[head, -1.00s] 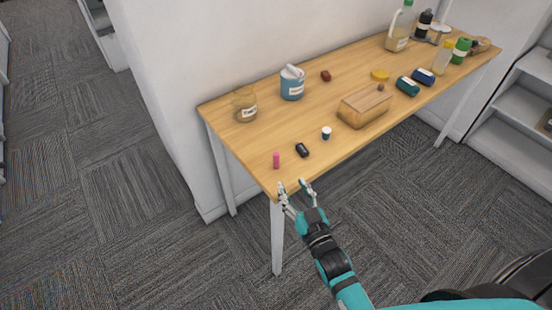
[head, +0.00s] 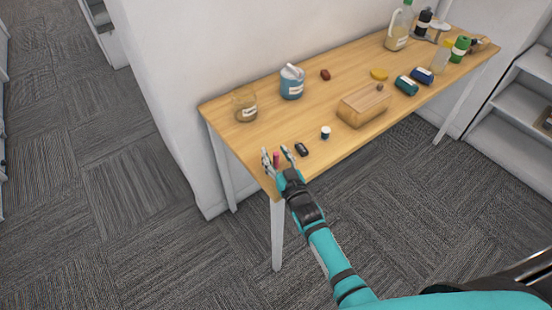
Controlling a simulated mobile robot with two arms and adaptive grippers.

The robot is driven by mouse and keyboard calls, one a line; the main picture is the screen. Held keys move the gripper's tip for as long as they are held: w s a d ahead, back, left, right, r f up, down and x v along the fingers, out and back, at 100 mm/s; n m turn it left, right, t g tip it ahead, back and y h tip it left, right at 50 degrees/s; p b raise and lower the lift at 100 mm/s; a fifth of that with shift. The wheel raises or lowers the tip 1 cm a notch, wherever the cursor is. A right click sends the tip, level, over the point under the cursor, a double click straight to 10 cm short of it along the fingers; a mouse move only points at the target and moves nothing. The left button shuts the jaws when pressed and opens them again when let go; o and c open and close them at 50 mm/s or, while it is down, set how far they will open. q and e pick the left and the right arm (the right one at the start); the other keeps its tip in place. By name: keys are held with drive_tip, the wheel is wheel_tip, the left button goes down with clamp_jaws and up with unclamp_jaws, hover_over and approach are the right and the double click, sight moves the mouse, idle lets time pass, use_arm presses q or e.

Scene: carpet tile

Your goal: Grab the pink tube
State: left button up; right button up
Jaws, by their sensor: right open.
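The small pink tube (head: 276,159) stands upright near the front left corner of the wooden table (head: 320,93). My right gripper (head: 275,152) is open, with its fingers on either side of the tube as seen from the head. The tube's lower part is partly hidden by the gripper. I cannot tell whether a finger touches it. My left gripper is not in view.
A wooden box (head: 363,105), a glass jar (head: 245,105) and a blue container (head: 292,83) stand farther back. A wall borders the table's back.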

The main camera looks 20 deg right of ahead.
sight(279, 168)
drive_tip(key=shift+s, duration=0.1)
drive_tip(key=shift+c, duration=0.4)
clamp_jaws()
drive_tip(key=shift+r, duration=0.45)
drive_tip(key=shift+s+d+r, duration=0.15)
drive_tip(key=shift+d+r, duration=0.05)
drive_tip(key=shift+r, duration=0.45)
drive_tip(key=shift+s+d+r, duration=0.15)
drive_tip(key=shift+d+r, duration=0.05)
drive_tip(key=shift+r, duration=0.4)
drive_tip(key=s+d+r+b, duration=0.1)
drive_tip(key=s+d+b, duration=0.1)
drive_tip(key=s+d, duration=0.7)
drive_tip(key=shift+s+d+r, duration=0.3)
drive_tip(key=shift+s+d, duration=0.05)
drive_tip(key=shift+d, duration=0.9)
